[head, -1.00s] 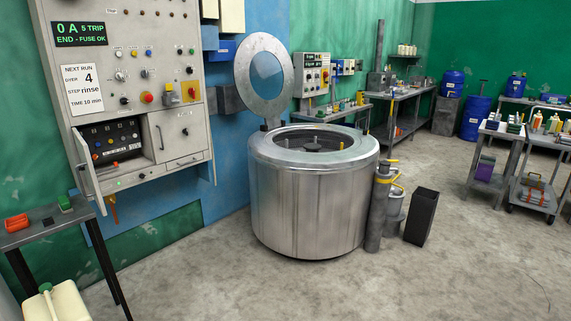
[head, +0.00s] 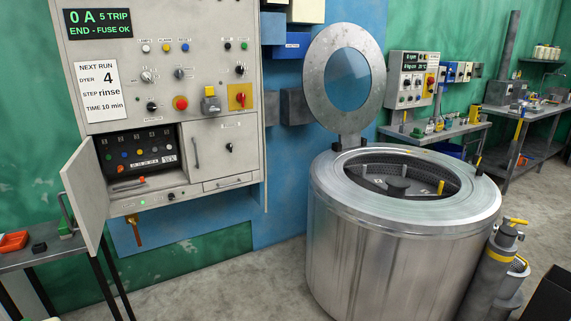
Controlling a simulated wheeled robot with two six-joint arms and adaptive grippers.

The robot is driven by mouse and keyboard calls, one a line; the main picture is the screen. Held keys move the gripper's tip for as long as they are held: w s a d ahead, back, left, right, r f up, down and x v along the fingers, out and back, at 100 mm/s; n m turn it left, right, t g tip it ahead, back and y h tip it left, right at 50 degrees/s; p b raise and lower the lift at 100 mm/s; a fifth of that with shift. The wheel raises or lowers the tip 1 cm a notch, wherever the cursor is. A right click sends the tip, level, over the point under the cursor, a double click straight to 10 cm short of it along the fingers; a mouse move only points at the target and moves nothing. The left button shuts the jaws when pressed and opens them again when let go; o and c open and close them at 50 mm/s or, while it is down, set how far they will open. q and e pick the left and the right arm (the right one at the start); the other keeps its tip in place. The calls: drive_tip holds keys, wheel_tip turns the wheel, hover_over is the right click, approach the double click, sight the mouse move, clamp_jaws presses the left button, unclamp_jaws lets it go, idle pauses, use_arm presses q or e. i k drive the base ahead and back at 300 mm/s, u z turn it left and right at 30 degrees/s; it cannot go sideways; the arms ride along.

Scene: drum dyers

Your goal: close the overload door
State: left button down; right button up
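The overload door (head: 84,197) is a light grey hinged panel at the lower left of the grey control cabinet (head: 215,80). It stands wide open, swung out toward me and to the left, with a dark handle (head: 66,212) on its outer edge. Neither of my grippers is in view.
A metal drum machine (head: 400,225) with its round lid raised stands to the right. A dark side table (head: 45,255) with an orange tray (head: 12,242) stands below the door at left. Bare floor lies between table and drum.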

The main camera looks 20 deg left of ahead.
sight(82, 177)
drive_tip(key=u, duration=0.75)
drive_tip(key=i, duration=1.55)
drive_tip(key=u, duration=0.7)
